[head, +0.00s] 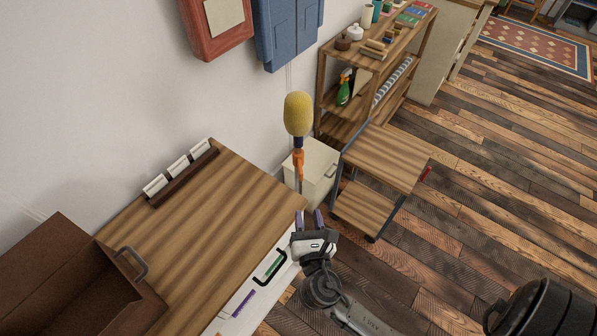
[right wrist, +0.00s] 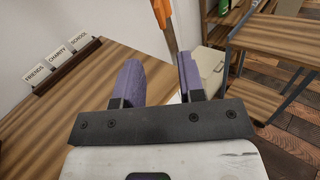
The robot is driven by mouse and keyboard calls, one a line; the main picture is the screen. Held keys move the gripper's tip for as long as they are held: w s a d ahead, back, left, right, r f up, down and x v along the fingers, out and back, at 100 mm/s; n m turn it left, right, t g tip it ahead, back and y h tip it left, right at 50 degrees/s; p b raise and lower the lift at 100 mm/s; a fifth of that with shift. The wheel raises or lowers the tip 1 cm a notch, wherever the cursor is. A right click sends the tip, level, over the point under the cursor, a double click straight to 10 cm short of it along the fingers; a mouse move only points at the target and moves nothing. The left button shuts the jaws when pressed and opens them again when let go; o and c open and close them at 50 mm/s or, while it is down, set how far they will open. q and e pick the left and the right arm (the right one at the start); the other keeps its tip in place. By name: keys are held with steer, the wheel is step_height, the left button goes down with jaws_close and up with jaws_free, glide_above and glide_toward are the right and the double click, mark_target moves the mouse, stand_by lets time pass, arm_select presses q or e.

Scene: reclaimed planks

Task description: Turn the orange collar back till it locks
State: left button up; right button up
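The orange collar (head: 299,163) sits on a thin grey pole (head: 300,185) below a yellow fuzzy head (head: 298,113). The pole stands nearly upright beyond the wooden cabinet top's right corner. The collar's lower part also shows at the top of the right wrist view (right wrist: 161,12); the yellow head is out of that view. My right gripper (head: 308,218) is open, its purple fingers apart with nothing between them. It is below the collar and apart from it. In the right wrist view the pole shows beyond the fingertips, nearer the right finger. My left gripper is not in view.
A wooden cabinet top (head: 225,215) holds a card rack (head: 183,175) and an open brown box (head: 75,275). An open drawer (head: 250,290) lies below its front edge. A cream bin (head: 318,165), a small wooden cart (head: 385,160) and a shelf (head: 330,80) stand beyond.

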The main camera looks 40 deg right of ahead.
mark_target(302, 178)
steer(key=shift+n, duration=0.7)
steer(key=b+x, duration=0.2)
steer(key=x, duration=1)
steer(key=shift+w+d, duration=0.15)
steer(key=shift+w, duration=0.05)
steer(key=shift+w+d, duration=0.35)
steer(key=shift+w, duration=0.2)
steer(key=shift+c, duration=0.2)
steer(key=c, duration=0.6)
jaws_close()
